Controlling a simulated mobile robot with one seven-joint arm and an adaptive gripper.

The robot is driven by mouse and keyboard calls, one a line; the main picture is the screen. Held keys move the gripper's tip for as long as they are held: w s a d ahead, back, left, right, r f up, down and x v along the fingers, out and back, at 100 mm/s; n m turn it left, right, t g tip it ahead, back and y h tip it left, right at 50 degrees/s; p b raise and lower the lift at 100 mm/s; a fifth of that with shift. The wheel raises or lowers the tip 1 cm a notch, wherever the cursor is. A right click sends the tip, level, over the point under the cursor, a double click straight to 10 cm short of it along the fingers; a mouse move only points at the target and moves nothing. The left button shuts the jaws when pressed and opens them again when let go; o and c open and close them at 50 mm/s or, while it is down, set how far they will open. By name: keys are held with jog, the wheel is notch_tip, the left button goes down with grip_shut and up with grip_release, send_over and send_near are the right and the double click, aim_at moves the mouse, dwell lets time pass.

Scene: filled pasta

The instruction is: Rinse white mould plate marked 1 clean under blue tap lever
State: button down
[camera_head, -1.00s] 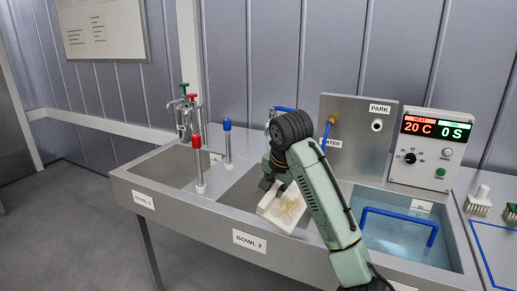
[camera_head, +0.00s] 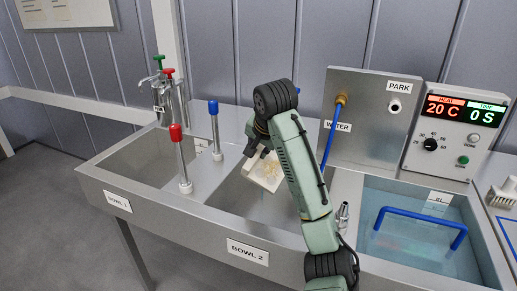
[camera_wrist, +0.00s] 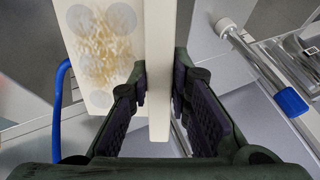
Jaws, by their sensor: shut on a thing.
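My gripper (camera_wrist: 160,88) is shut on a white mould plate (camera_head: 265,172), gripping it by its edges. In the wrist view the plate (camera_wrist: 100,98) shows round recesses with yellowish-brown residue spread over its face. I see no number on it. The plate is tilted over bowl 2 (camera_head: 227,194), with my arm covering part of the bowl. The blue tap lever (camera_head: 213,107) tops a metal post left of the plate; a blue-ended post also shows in the wrist view (camera_wrist: 290,102). I see no running water.
The red tap lever (camera_head: 176,132) stands left of the blue one, by bowl 1 (camera_head: 125,165). A blue hose (camera_head: 333,125) hangs from the water panel. A water bath (camera_head: 395,245) with a blue handle (camera_head: 420,222) lies right. A control box (camera_head: 455,130) stands behind it.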

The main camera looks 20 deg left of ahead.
jog(key=shift+w+a+f+b, duration=0.2)
jog(key=shift+w+a+b, duration=0.1)
jog(key=shift+w+a, duration=0.2)
jog(key=w+a+f+p, duration=0.1)
jog(key=w+a+f, duration=0.1)
jog(key=w+a, duration=0.4)
jog(key=shift+w+a, duration=0.25)
jog(key=shift+w, duration=1.75)
jog(key=shift+s+f, duration=0.1)
jog(key=shift+s, duration=0.2)
jog(key=shift+s+d+b, duration=0.15)
jog(key=shift+s+b, duration=0.2)
jog(key=shift+s, duration=0.4)
jog(key=shift+s+d+b, duration=0.1)
jog(key=shift+s+b, duration=0.2)
jog(key=shift+s, duration=0.45)
jog(key=shift+s, duration=0.15)
jog(key=shift+a, duration=0.3)
jog(key=shift+a+p, duration=0.6)
jog(key=shift+a, duration=0.15)
